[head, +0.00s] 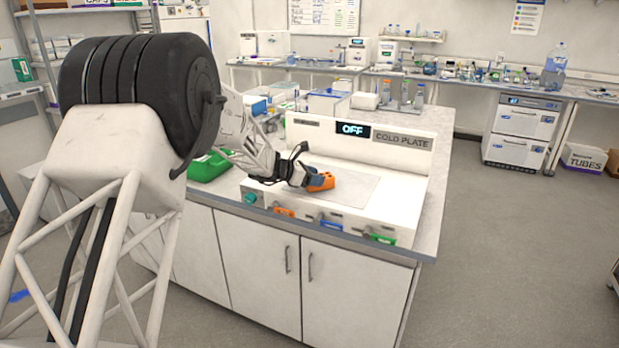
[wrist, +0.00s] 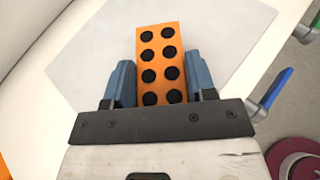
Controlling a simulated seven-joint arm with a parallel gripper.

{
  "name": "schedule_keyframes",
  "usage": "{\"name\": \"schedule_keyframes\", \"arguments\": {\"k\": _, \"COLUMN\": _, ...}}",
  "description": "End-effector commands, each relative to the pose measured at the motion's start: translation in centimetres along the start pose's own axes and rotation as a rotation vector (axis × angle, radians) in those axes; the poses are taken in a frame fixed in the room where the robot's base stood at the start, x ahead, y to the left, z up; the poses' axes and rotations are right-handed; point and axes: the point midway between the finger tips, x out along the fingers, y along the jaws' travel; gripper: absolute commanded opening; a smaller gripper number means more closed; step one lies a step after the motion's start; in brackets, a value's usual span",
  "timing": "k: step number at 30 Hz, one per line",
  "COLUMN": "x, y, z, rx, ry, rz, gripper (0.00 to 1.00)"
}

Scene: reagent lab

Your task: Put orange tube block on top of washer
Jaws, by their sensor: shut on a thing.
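The orange tube block (head: 321,181) has two rows of dark round holes on top. My gripper (head: 308,180) is shut on it; in the wrist view the blue fingers (wrist: 161,85) flank the orange block (wrist: 170,42) on both sides. The block is over the left part of the cold plate's pale grey pad (head: 355,190); I cannot tell whether it touches the pad. A white two-door appliance (head: 521,130), which may be the washer, stands at the back right under the counter, well away from my gripper.
The cold plate's back panel (head: 360,138) reads OFF. Orange, blue (head: 331,224) and green handles line its front edge. A green container (head: 207,168) is left of the cold plate. Bottles stand behind the panel. Open grey floor (head: 510,240) lies right of the island.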

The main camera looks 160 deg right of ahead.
Motion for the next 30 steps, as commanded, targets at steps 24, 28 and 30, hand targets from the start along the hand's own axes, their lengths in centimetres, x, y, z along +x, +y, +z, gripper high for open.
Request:
{"name": "schedule_keyframes", "arguments": {"k": 24, "x": -0.3, "y": 0.0, "z": 0.0, "rx": 0.000, "ry": 0.000, "rz": 0.001, "gripper": 0.76}}
{"name": "schedule_keyframes", "arguments": {"k": 28, "x": -1.5, "y": 0.1, "z": 0.0, "rx": 0.000, "ry": 0.000, "rz": 0.002, "gripper": 0.76}}
{"name": "schedule_keyframes", "arguments": {"k": 30, "x": -2.3, "y": 0.0, "z": 0.0, "rx": 0.000, "ry": 0.001, "rz": 0.001, "gripper": 0.76}}
